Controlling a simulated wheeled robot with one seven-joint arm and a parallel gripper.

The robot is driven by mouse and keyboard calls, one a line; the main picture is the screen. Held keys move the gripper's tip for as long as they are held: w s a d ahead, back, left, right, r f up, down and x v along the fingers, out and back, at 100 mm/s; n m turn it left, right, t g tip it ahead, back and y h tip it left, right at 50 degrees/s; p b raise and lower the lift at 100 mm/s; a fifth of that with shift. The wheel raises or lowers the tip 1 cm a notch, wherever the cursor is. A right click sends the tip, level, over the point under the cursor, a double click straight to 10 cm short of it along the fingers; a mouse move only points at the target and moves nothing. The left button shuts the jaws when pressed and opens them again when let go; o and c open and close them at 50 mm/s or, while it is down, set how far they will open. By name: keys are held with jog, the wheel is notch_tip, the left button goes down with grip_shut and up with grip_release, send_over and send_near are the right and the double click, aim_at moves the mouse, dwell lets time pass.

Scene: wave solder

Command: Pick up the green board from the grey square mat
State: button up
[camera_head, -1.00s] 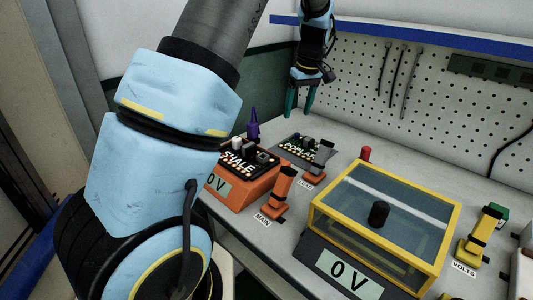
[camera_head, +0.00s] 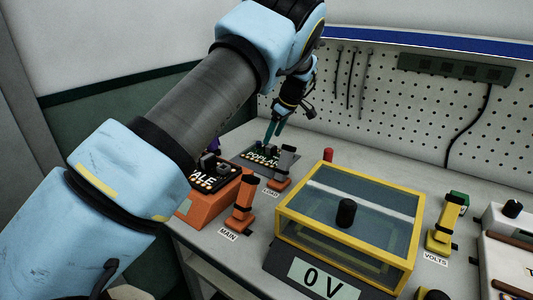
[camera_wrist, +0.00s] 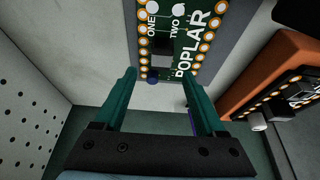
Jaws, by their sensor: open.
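The green board (camera_head: 262,158), marked POPLAR, lies on the dark grey square mat (camera_head: 240,158) toward the back of the bench. In the wrist view the board (camera_wrist: 188,42) shows gold-ringed holes along its edges and the words ONE and TWO, with part of the mat (camera_wrist: 228,45) beside it. My gripper (camera_head: 272,131) is just above the board. In the wrist view its two green fingers (camera_wrist: 159,80) are apart, with the board's near edge between and beyond their tips. Nothing is held. I cannot tell whether the fingertips touch the board.
An orange box (camera_head: 212,200) with a dark board stands at the near left. The orange MAIN lever (camera_head: 241,205) and LOAD lever (camera_head: 284,168) stand close by. A yellow-framed glass case (camera_head: 350,220) is to the right. A pegboard wall (camera_head: 400,120) rises behind.

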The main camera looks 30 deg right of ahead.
aim_at(270, 146)
jog(key=shift+s+p+x, duration=0.15)
jog(key=shift+p+x, duration=0.25)
jog(key=shift+x, duration=0.8)
jog(key=shift+s+p+x, duration=0.15)
jog(key=shift+p+x, duration=0.25)
jog(key=shift+x, duration=0.8)
jog(key=shift+d+f, duration=0.1)
jog(key=shift+d, duration=0.05)
grip_shut()
